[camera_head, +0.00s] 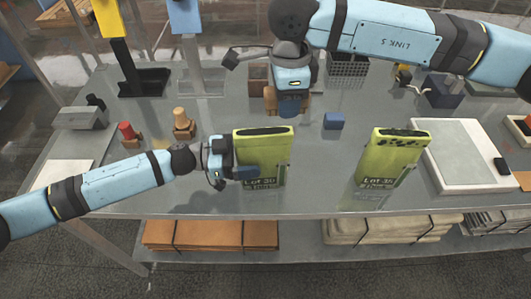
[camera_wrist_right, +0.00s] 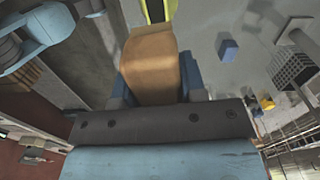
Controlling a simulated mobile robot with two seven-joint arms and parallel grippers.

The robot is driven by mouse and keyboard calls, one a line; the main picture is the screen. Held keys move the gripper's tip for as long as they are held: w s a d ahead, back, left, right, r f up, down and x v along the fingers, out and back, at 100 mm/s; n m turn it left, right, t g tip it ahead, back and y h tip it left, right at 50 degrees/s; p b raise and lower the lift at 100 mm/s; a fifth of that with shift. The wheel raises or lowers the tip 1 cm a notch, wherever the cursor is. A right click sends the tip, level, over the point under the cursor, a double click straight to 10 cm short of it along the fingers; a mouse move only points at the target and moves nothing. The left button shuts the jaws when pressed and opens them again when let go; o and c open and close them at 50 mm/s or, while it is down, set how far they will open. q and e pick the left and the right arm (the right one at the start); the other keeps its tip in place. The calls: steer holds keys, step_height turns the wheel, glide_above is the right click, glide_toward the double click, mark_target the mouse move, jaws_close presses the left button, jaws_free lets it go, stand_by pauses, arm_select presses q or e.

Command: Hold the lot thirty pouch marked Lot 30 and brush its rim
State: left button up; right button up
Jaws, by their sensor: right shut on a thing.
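A yellow-green pouch (camera_head: 265,150) stands upright near the table's front edge, with a dark opening at its top. Its label starts "Lot 3"; the last digit is blurred. My left gripper (camera_head: 235,170) is at its left side, one finger in front of its face; whether it is shut on the pouch is unclear. A second such pouch (camera_head: 392,158) stands to the right, with dark specks along its rim and a similar blurred label. My right gripper (camera_head: 290,104) is above and behind the left pouch, shut on a brown wooden block-shaped tool (camera_wrist_right: 152,62). Its working end is hidden.
A red-topped piece (camera_head: 128,133) and a tan-topped wooden piece (camera_head: 183,123) stand at left. A blue cube (camera_head: 333,121) lies between the pouches, farther back. A white-topped slab (camera_head: 465,150) is at right. A wire basket (camera_head: 348,66) stands at the back. Table between pouches is clear.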

arm_select(q)
steer(key=shift+a, duration=0.1)
steer(key=a, duration=1.1)
steer(key=shift+s+a, duration=0.4)
steer(key=shift+s, duration=0.05)
steer(key=shift+s, duration=0.1)
